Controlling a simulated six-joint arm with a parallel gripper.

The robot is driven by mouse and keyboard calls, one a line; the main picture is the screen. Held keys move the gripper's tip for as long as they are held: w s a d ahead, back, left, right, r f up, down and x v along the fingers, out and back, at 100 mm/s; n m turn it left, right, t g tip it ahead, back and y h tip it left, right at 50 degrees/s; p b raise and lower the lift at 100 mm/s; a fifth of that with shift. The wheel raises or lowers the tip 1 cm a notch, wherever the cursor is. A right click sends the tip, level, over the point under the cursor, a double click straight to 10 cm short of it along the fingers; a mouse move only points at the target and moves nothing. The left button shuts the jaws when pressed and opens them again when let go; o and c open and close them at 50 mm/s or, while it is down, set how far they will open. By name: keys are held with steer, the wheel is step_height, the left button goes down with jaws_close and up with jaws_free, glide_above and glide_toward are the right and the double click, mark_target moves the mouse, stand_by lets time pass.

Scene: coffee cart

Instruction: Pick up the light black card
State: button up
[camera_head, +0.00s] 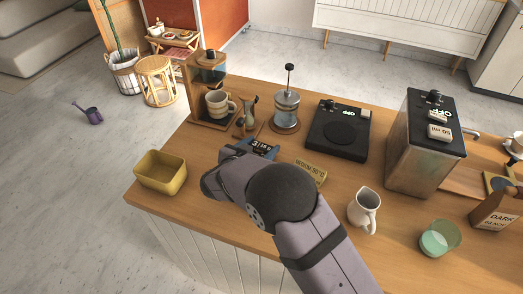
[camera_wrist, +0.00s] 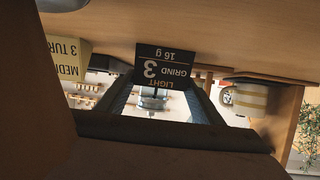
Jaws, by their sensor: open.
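The light black card (camera_wrist: 163,66) has pale lettering reading LIGHT, GRIND 3 and 16 g. It appears upside down near the centre of the wrist view. In the head view the black card (camera_head: 262,146) stands on the wooden counter, partly hidden by my arm. My gripper (camera_wrist: 160,92) is open, its two dark fingers showing on either side of the card's lower part in the wrist picture. No grip on the card shows; I cannot tell whether a finger touches it. In the head view my arm's wrist hides most of the gripper.
A yellow card (camera_head: 310,172), also in the wrist view (camera_wrist: 63,60), stands close to the black card. A white pitcher (camera_head: 364,210) is right of my arm; a yellow bin (camera_head: 161,174) is left.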

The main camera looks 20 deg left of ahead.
steer(key=shift+p+x, duration=0.45)
steer(key=shift+x, duration=1.5)
steer(key=c, duration=0.7)
